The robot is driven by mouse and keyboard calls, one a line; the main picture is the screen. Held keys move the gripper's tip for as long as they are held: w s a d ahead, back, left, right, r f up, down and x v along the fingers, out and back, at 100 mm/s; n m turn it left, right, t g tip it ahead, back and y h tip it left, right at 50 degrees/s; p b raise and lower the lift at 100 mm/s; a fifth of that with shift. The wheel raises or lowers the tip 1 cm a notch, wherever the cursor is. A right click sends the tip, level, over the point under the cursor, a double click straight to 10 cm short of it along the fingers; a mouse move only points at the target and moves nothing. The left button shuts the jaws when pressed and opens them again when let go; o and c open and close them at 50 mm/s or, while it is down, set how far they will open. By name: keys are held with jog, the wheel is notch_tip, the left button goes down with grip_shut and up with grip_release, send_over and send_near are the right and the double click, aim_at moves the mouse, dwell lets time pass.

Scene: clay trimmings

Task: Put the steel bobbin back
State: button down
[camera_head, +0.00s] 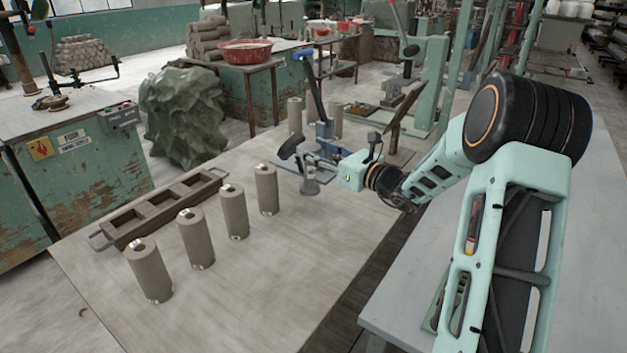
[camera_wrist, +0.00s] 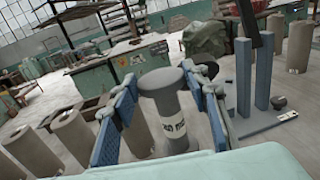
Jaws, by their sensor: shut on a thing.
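The steel bobbin (camera_wrist: 165,118) is a grey flanged spool with a printed label. It stands roughly upright between the two blue-padded fingers of my gripper (camera_wrist: 160,92) in the wrist view. The fingers are shut on it, one on each side. In the head view the bobbin (camera_head: 310,181) shows below my gripper (camera_head: 322,168), near the blue fixture. Whether its foot touches the table is hard to tell.
A blue fixture with uprights (camera_wrist: 243,80) stands close to the right of my gripper in the wrist view. Several grey-brown cylinders (camera_head: 191,238) stand in a row on the table (camera_head: 240,300). A brown compartment tray (camera_head: 125,238) lies behind them. The table's front is clear.

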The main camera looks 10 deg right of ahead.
aim_at(314, 167)
jog(key=shift+f, duration=2.75)
jog(key=shift+f+b, duration=0.2)
jog(key=shift+b, duration=0.2)
jog(key=c, duration=1.1)
grip_release()
jog(key=shift+c, duration=0.2)
jog(key=shift+r, duration=0.2)
jog(key=v, duration=1.2)
